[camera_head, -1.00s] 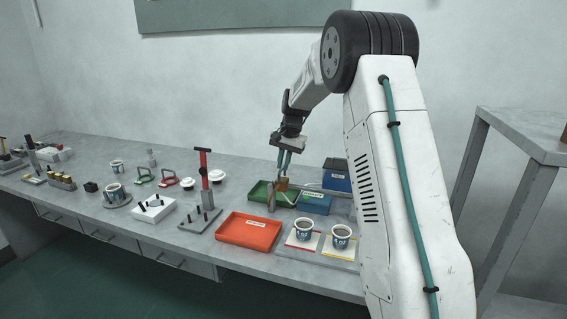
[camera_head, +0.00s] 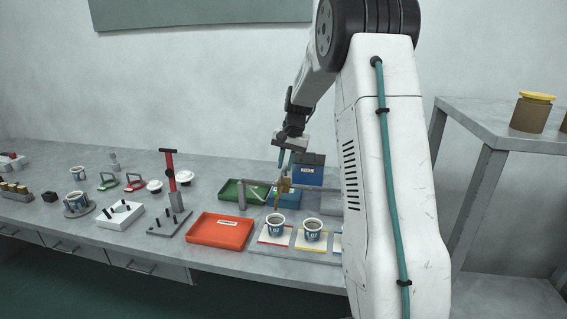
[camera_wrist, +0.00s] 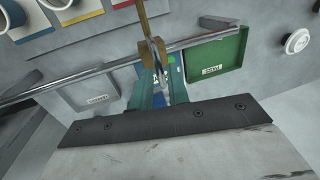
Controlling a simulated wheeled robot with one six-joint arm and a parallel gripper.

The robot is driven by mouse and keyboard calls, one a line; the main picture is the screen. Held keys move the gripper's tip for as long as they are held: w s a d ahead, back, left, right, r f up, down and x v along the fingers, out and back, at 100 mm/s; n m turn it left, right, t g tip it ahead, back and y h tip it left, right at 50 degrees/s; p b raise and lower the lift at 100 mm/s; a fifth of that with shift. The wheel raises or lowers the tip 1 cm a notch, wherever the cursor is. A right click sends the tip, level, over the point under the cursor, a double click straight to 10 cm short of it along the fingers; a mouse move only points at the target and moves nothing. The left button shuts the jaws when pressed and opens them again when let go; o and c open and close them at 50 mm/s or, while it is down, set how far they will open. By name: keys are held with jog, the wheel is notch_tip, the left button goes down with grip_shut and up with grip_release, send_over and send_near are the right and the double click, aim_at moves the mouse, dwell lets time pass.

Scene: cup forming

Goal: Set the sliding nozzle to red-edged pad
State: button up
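The brass sliding nozzle (camera_head: 280,190) is on a grey rail behind the pads; in the wrist view its brass body (camera_wrist: 149,20) crosses the rail (camera_wrist: 195,40). My gripper (camera_head: 285,172) has teal fingers closed around the nozzle's upper part; the fingers also show in the wrist view (camera_wrist: 156,62). The red-edged pad (camera_head: 264,240) is the leftmost of three and holds a cup (camera_head: 276,225). The yellow-edged pad (camera_head: 298,243) holds another cup (camera_head: 314,230). The blue-edged pad (camera_head: 336,249) is partly behind my arm. The nozzle's lower end appears just behind the red-edged pad's cup.
An orange-red tray (camera_head: 220,231) lies left of the pads. A green tray (camera_head: 230,188) and a blue box (camera_head: 308,175) stand behind. A red-handled press (camera_head: 172,180) stands farther left. A grey side table (camera_head: 480,118) with a jar (camera_head: 530,115) is at right.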

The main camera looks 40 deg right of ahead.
jog(key=shift+o, duration=1)
notch_tip(320, 180, up, 8)
jog(key=s+d, duration=0.1)
jog(key=shift+f, duration=0.15)
jog(key=shift+s, duration=0.15)
